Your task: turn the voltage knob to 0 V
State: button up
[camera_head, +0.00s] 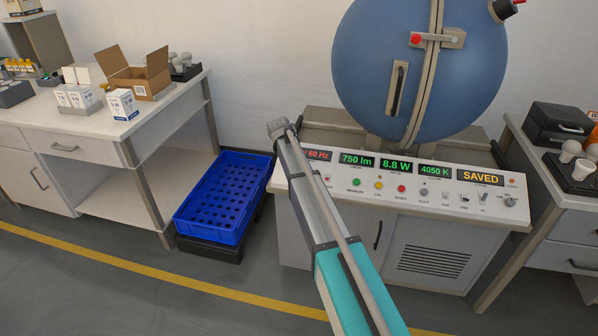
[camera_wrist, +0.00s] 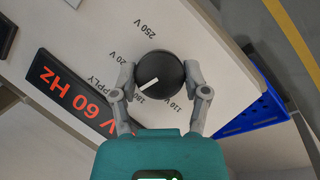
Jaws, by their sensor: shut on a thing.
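The black voltage knob (camera_wrist: 166,70) sits on the white panel and fills the gap between my gripper's two fingers (camera_wrist: 160,74) in the wrist view. The fingers are shut on its opposite sides. Its white pointer aims at the lower left of that view, toward a partly covered label that starts with 180. Labels reading 250 V, 20 V with its start covered, and 110 V show around the knob; no 0 V label is visible. In the head view my gripper (camera_head: 280,128) is at the panel's left end, and the knob is hidden there.
A red display (camera_wrist: 75,95) ending in 60 Hz lies beside the knob. The control panel (camera_head: 430,203) carries several buttons, switches and green displays, plus one reading SAVED. A blue sphere (camera_head: 420,60) stands above it. A blue crate (camera_head: 208,232) stands left of the console.

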jog(key=n+t+h+b, duration=0.1)
jog(key=n, duration=0.2)
jog(key=n+t+h+b, duration=0.1)
jog(key=n, duration=0.3)
jog(key=shift+s+f+h, duration=0.15)
jog(key=shift+s+h, duration=0.05)
jog(key=shift+h, duration=0.1)
jog(key=n+t+b, duration=0.1)
jog(key=n, duration=0.2)
jog(key=n+t+b, duration=0.1)
jog(key=n+t, duration=0.1)
jog(key=n, duration=0.1)
jog(key=shift+s+h, duration=0.15)
jog(key=shift+h, duration=0.25)
jog(key=n+t+b, duration=0.1)
jog(key=n, duration=0.3)
jog(key=n+t+y+b, duration=0.1)
jog(key=n+t, duration=0.1)
jog(key=n, duration=0.2)
jog(key=n+t+y, duration=0.1)
jog(key=n, duration=0.2)
jog(key=n+t+y, duration=0.1)
jog(key=n, duration=0.2)
jog(key=shift+d+n+y, duration=0.1)
jog(key=shift+n+y, duration=0.2)
jog(key=shift+y, duration=0.1)
jog(key=o, duration=1.2)
jog(key=shift+c, duration=0.2)
